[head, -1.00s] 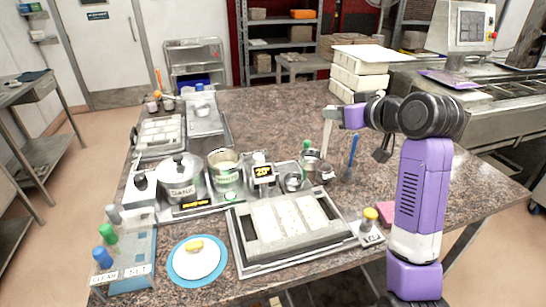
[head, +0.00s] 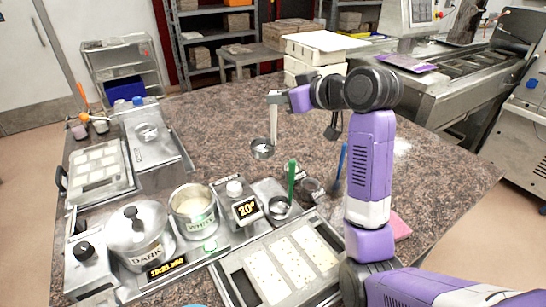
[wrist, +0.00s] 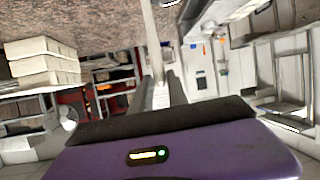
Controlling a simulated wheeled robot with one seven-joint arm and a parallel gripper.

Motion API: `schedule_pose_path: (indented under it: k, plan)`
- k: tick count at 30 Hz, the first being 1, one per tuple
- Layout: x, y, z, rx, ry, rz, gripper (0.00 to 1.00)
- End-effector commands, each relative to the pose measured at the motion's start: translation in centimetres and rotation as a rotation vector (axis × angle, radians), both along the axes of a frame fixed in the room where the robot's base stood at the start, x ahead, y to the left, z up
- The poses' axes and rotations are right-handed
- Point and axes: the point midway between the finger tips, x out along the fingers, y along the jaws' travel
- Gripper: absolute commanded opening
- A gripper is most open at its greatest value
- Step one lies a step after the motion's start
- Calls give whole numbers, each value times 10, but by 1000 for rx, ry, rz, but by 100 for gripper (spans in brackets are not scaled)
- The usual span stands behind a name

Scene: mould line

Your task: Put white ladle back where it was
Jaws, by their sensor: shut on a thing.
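My gripper (head: 275,98) is shut on the top of the white ladle's handle. The white ladle (head: 273,125) hangs upright with its small metal bowl low, behind the green-handled ladle and apart from it. In the wrist view the ladle's pale handle (wrist: 150,40) runs up from between my gripper's fingers (wrist: 160,85); its bowl is only partly in view. The pot marked WHITE (head: 193,208) holds pale contents and stands at front left of the ladle. The green-handled ladle (head: 291,180) and a blue-handled one (head: 341,165) stand near small round metal cups.
A lidded pot marked DARK (head: 138,235) stands left of the WHITE pot. A mould tray (head: 285,265) lies in front. White boxes (head: 315,58) are stacked behind my arm.

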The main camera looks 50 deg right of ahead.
Motion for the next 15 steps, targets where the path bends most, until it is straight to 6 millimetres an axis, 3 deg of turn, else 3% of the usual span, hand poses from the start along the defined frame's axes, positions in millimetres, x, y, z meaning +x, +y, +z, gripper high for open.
schedule_pose_path:
  k: [1,9,15]
  plan:
    - [-1,1,-15,4,5,0,0]
    - [0,1,-78,3,3,0,0]
    - [0,0,-104,-1,-1,1,0]
